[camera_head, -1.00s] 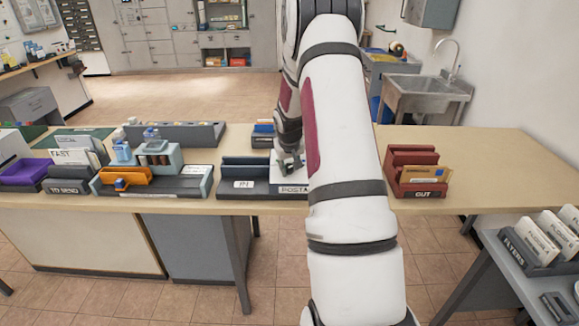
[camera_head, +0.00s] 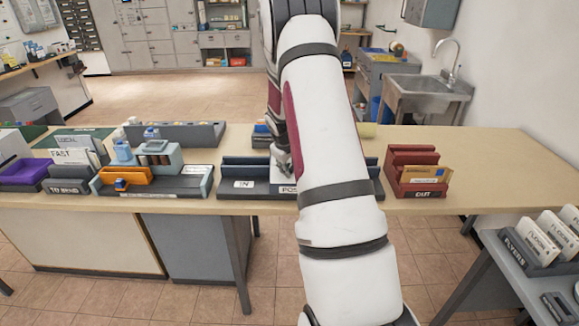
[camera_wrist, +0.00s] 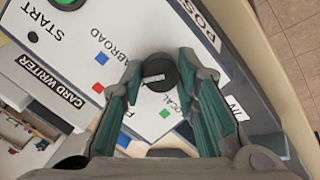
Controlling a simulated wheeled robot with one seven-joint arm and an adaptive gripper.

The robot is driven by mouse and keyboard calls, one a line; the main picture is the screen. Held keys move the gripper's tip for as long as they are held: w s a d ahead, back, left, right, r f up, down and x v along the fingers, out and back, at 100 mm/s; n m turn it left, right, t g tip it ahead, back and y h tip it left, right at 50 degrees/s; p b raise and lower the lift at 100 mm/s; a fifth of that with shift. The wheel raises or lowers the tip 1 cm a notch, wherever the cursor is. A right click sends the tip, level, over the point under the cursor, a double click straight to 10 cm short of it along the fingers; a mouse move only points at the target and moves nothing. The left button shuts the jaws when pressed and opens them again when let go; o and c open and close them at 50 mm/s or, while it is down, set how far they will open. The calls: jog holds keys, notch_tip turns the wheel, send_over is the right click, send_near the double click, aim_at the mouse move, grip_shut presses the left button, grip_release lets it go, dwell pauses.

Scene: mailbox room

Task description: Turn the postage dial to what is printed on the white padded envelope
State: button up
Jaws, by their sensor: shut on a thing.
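The postage dial is a round black knob (camera_wrist: 158,71) with a pale mark, on a white sloped panel (camera_wrist: 75,38) in the wrist view. My gripper (camera_wrist: 159,72) is shut on the knob, one finger on each side. Around it are the words ABROAD and LOCAL, a partly hidden word starting with F, and red, blue and green squares. I cannot tell which word the knob points to. In the head view my gripper (camera_head: 283,165) is at the postage panel (camera_head: 284,188), partly behind my arm.
A red OUT tray (camera_head: 416,190) stands to the right with a brown envelope in it. An IN label (camera_head: 243,184) is left of the panel. The table's right end is clear.

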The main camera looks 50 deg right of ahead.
jog(key=n+h, duration=0.1)
jog(key=n, duration=0.5)
jog(key=shift+a, duration=0.1)
dwell(0.5)
jog(key=o, duration=1.2)
jog(key=shift+c, duration=0.2)
jog(key=shift+r, duration=0.1)
jog(key=v, duration=1.1)
jog(key=shift+a+r, duration=0.3)
